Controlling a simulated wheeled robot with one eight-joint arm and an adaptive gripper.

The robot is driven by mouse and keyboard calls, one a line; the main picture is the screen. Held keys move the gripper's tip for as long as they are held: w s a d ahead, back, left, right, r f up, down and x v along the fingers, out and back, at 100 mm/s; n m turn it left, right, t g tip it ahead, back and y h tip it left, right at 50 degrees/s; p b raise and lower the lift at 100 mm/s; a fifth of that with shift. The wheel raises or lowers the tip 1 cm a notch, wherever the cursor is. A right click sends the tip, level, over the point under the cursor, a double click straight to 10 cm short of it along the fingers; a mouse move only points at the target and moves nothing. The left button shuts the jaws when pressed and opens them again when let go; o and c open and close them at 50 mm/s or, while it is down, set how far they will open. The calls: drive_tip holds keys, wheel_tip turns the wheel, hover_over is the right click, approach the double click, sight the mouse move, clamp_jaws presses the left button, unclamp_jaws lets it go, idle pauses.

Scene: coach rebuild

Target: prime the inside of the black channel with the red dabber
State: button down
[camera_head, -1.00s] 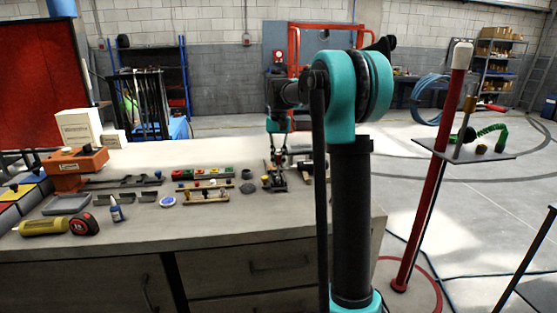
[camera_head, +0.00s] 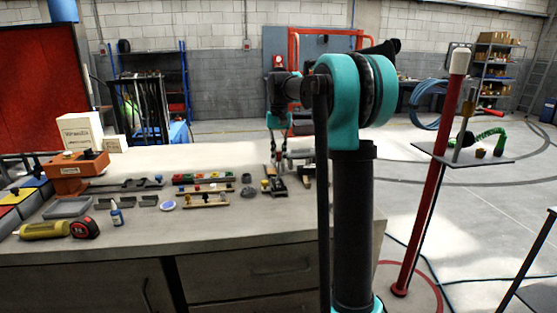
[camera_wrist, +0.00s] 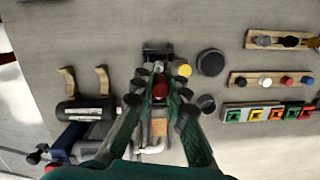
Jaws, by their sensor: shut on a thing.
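My gripper (camera_wrist: 160,79) is shut on the red dabber (camera_wrist: 160,92), whose round red top shows between the teal fingers in the wrist view. The dabber's lower end is hidden. A dark fixture (camera_wrist: 157,53), which looks like the black channel, lies on the bench just past the fingertips. I cannot tell whether the dabber touches it. In the head view, my gripper (camera_head: 279,152) hangs over the bench near the dark fixture (camera_head: 275,187), and the dabber is too small to make out clearly.
A yellow knob (camera_wrist: 184,70) and black round pieces (camera_wrist: 210,62) stand close at the right. Wooden racks of pegs (camera_wrist: 272,80) and a row of coloured blocks (camera_wrist: 268,112) lie farther right. A black cylinder (camera_wrist: 85,110) and wooden hooks (camera_wrist: 103,80) are at the left.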

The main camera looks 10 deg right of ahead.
drive_tip(key=shift+r, duration=2.3)
drive_tip(key=shift+w, duration=0.15)
